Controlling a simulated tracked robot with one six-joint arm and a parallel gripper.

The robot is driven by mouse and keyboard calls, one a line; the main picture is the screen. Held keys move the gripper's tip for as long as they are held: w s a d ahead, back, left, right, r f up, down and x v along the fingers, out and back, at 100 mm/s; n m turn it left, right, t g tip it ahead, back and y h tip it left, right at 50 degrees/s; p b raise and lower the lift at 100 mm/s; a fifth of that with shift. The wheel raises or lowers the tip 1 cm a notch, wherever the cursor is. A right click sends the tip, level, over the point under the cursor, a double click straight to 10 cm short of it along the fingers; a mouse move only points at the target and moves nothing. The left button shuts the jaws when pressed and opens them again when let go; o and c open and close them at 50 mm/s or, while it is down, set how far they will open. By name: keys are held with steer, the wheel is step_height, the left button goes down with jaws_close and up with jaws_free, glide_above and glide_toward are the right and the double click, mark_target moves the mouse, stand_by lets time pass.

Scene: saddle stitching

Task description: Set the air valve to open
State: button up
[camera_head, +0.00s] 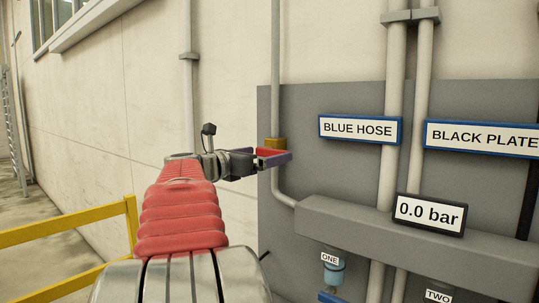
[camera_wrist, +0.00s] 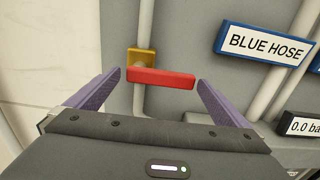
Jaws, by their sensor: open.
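The air valve has a yellow-brown body (camera_wrist: 139,56) on a vertical pipe and a red lever handle (camera_wrist: 160,78). In the wrist view the handle lies nearly horizontal, across the pipe, reaching right from the body. In the head view the valve body (camera_head: 275,143) and part of the red handle (camera_head: 267,152) show just behind my gripper (camera_head: 275,159). In the wrist view my gripper (camera_wrist: 160,92) is open, with one purple finger on each side of the handle's span. The handle appears just beyond the fingertips; whether they touch is unclear.
A grey panel carries the BLUE HOSE sign (camera_head: 359,129), the BLACK PLATE sign (camera_head: 483,138) and a display reading 0.0 bar (camera_head: 430,214). A grey horizontal duct (camera_head: 400,234) runs below the valve. A yellow railing (camera_head: 70,228) stands at left.

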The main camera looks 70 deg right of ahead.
mark_target(270, 153)
steer(key=shift+x, duration=1.8)
steer(key=shift+c, duration=0.4)
steer(key=c, duration=1.2)
